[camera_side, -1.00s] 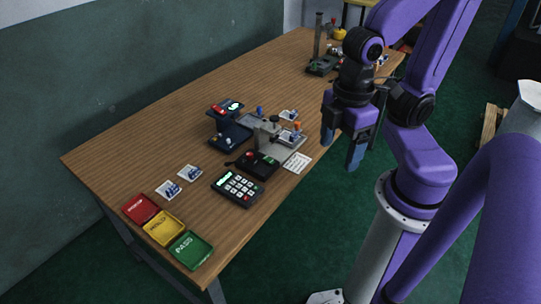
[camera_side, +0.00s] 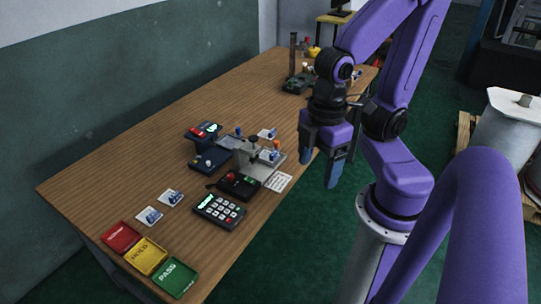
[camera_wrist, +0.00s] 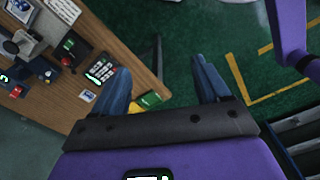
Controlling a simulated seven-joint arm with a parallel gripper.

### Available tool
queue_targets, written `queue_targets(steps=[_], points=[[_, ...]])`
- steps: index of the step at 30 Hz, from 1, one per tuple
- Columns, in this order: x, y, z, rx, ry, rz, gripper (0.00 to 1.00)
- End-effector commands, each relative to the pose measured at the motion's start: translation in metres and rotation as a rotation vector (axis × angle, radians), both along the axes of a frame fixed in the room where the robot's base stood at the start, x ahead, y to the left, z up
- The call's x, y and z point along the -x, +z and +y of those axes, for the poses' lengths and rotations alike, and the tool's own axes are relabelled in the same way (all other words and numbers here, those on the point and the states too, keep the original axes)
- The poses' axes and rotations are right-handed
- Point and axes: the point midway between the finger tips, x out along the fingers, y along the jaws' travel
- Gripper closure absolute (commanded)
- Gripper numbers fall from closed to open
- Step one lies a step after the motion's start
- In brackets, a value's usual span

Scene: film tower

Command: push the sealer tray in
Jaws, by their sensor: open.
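A dark blue machine (camera_side: 203,133) with a small lit display and a red mark on its head stands mid-table and looks like the sealer.
A grey fixture (camera_side: 247,162) with blue and orange knobs stands between the machine and my gripper. A control box (camera_side: 239,186), a keypad (camera_side: 218,209) and a white card (camera_side: 278,183) lie in front. Red, yellow and green trays (camera_side: 175,277) sit at the front corner.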

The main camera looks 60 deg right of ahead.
Motion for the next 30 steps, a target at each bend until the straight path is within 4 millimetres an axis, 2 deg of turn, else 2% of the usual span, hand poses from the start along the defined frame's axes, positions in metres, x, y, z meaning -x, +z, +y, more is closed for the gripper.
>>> queue_targets(steps=[9,12,16,23,30], points=[[0.0,0.0,0.0,0.0,0.0,0.0,0.25],[-0.001,0.0,0.0,0.003,-0.012,0.004,0.52],[-0.012,-0.001,0.001,0.018,-0.112,0.038,0.52],[-0.058,-0.008,-0.003,0.057,-0.511,0.186,0.52],[-0.116,-0.022,-0.024,0.056,-0.955,0.37,0.52]])
